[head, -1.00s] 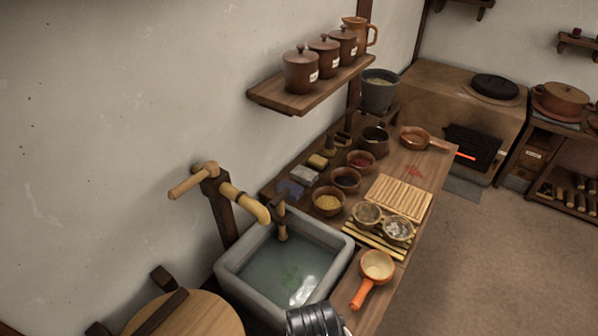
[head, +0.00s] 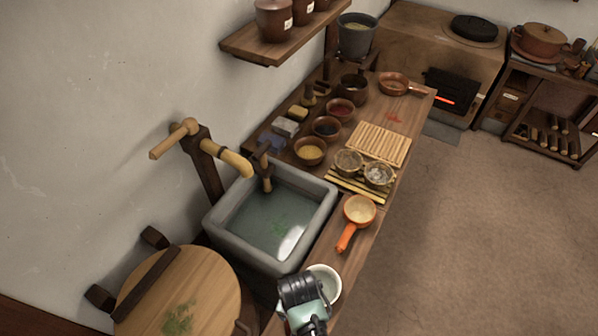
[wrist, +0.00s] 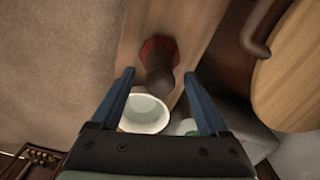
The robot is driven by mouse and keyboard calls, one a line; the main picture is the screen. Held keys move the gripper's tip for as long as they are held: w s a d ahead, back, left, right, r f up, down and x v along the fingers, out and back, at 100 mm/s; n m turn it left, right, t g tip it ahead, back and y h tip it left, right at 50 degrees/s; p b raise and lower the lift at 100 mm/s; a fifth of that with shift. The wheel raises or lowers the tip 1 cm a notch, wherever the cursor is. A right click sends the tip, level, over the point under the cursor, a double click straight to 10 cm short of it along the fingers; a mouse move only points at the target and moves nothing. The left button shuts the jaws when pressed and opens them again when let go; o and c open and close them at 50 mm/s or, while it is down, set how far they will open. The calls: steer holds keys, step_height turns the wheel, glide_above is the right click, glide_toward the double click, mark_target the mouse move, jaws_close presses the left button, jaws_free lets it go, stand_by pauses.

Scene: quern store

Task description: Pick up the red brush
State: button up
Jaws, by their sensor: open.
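In the wrist view a brush (wrist: 158,50) with a dark red base and a rounded brown handle stands on the wooden counter. My gripper (wrist: 159,76) is open, with its two blue fingers apart. The brown handle shows between and slightly beyond the fingertips, and I cannot tell how far below them it is. Nothing is held. In the head view my gripper (head: 302,292) is over the near end of the counter, and I cannot make out the brush there.
A white bowl (head: 326,278) stands close to my gripper; it also shows in the wrist view (wrist: 145,112). A stone sink (head: 322,224) with water lies to the left. An orange-handled pan (head: 358,212) and several small bowls are farther along the counter (head: 364,243). The floor to the right is clear.

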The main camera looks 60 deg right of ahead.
steer(key=shift+f, duration=1)
jaws_close()
